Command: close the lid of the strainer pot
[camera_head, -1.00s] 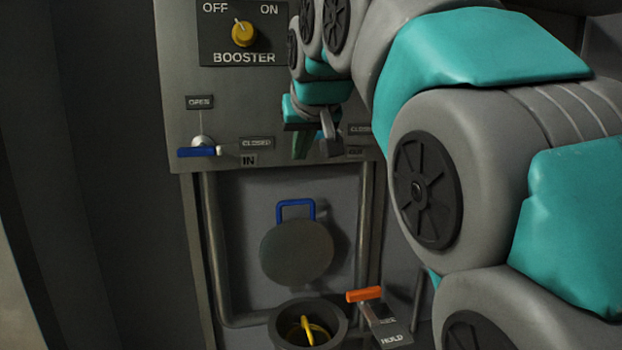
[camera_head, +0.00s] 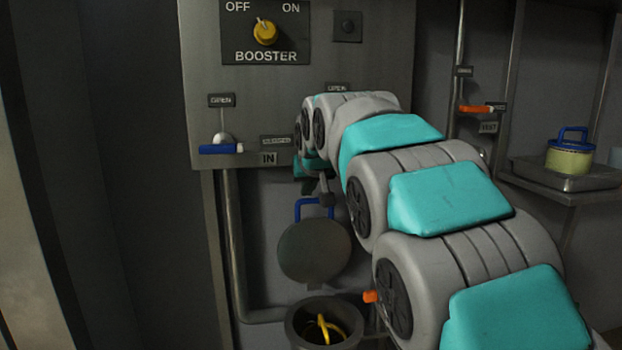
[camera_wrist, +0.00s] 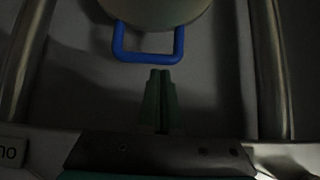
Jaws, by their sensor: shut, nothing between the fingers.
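The strainer pot (camera_head: 296,322) is a dark round pot low in the head view, with a yellow piece (camera_head: 323,328) inside. Its round grey lid (camera_head: 314,252) stands raised and open behind the pot, with a blue loop handle (camera_head: 299,208) at its top. In the wrist view the lid (camera_wrist: 150,12) shows at the top edge with the blue handle (camera_wrist: 147,57) below it. My gripper (camera_wrist: 160,72) is shut and empty, its tips just short of the handle with a small gap in the picture. In the head view my arm partly hides the gripper.
A panel with a yellow booster knob (camera_head: 265,32) and a blue-handled IN valve (camera_head: 221,149) is above the pot. Vertical pipes (camera_head: 233,240) flank the lid. An orange handle (camera_head: 370,297) beside the pot is mostly hidden. A shelf at right holds another pot (camera_head: 569,160).

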